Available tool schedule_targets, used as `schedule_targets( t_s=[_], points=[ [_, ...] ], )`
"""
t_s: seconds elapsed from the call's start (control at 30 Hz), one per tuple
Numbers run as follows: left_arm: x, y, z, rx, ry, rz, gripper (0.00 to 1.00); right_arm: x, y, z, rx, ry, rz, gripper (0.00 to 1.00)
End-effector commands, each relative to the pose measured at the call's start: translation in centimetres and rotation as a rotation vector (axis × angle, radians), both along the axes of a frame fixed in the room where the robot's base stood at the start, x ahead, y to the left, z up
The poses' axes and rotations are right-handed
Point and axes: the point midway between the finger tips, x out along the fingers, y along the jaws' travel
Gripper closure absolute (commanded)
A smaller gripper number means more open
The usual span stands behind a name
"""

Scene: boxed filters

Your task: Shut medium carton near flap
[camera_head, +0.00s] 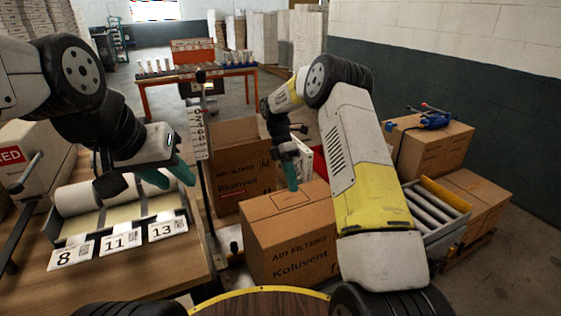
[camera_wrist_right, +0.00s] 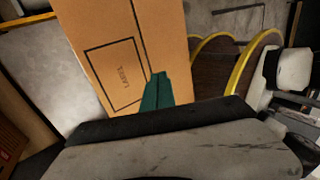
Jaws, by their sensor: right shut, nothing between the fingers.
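The carton marked "M" and "Plumvent" (camera_head: 238,190) stands in the middle of the head view, behind a nearer carton. Brown panels rise at its top, but I cannot tell clearly how each flap lies. My right gripper (camera_head: 291,186) is shut and empty, pointing down over the nearer "Koluvent" carton (camera_head: 290,245). In the right wrist view its teal fingers (camera_wrist_right: 157,91) are together, in front of a carton face with a printed rectangle (camera_wrist_right: 118,72). I cannot tell whether they touch it. My left gripper (camera_head: 166,177) is open and empty above the bench at left.
White rolls (camera_head: 120,190) lie in a divided tray with cards 8, 11 and 13 on the wooden bench (camera_head: 150,265). A roller conveyor (camera_head: 432,205) and cartons (camera_head: 430,140) with a blue tool stand at right. An orange table (camera_head: 200,75) is farther back.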

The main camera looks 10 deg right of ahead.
Motion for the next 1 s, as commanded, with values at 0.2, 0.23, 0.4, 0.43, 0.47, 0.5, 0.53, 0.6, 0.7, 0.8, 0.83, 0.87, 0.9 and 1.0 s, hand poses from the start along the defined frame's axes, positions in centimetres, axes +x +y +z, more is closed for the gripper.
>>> schedule_targets(
  t_s=[0.2,0.23,0.4,0.43,0.47,0.5,0.53,0.6,0.7,0.8,0.83,0.87,0.9,1.0],
  points=[
    [0.0,0.0,0.0,0.001,0.001,-0.001,0.64,3.0,1.0,0.9,-0.001,0.000,-0.002,1.00],
    [0.0,0.0,0.0,0.001,0.000,-0.001,0.64,3.4,1.1,1.1,-0.001,-0.001,-0.002,1.00],
    [0.0,0.0,0.0,0.001,0.001,-0.001,0.64,5.1,1.6,1.8,-0.002,-0.001,-0.003,1.00],
    [0.0,0.0,0.0,0.001,0.001,-0.001,0.64,5.3,1.7,1.8,-0.002,-0.001,-0.003,1.00],
    [0.0,0.0,0.0,0.001,0.001,-0.001,0.64,5.5,1.8,1.9,-0.002,-0.001,-0.003,1.00],
    [0.0,0.0,0.0,0.001,0.001,-0.001,0.64,5.7,1.9,2.0,-0.002,0.000,-0.003,1.00],
    [0.0,0.0,0.0,0.001,0.001,-0.001,0.64,5.8,1.9,2.1,-0.002,-0.001,-0.003,1.00],
    [0.0,0.0,0.0,0.001,0.001,-0.001,0.64,6.1,2.0,2.2,-0.002,0.000,-0.001,1.00],
    [0.0,0.0,0.0,0.001,0.001,-0.001,0.64,6.3,2.1,2.5,-0.003,-0.003,-0.005,1.00],
    [0.0,0.0,0.0,0.001,0.001,-0.001,0.64,6.3,2.0,3.9,-0.010,-0.033,-0.029,1.00],
    [0.0,0.0,0.0,0.001,0.000,-0.001,0.64,6.2,1.9,4.6,-0.015,-0.050,-0.044,1.00],
    [0.0,0.0,0.0,0.001,0.000,-0.001,0.64,6.1,1.8,5.4,-0.021,-0.068,-0.062,1.00],
    [0.0,0.0,0.0,0.001,0.000,-0.001,0.64,5.9,1.7,6.7,-0.029,-0.100,-0.092,1.00],
    [0.0,0.0,0.0,0.001,0.001,-0.001,0.64,5.0,1.2,10.5,-0.050,-0.194,-0.193,1.00]
  ],
)
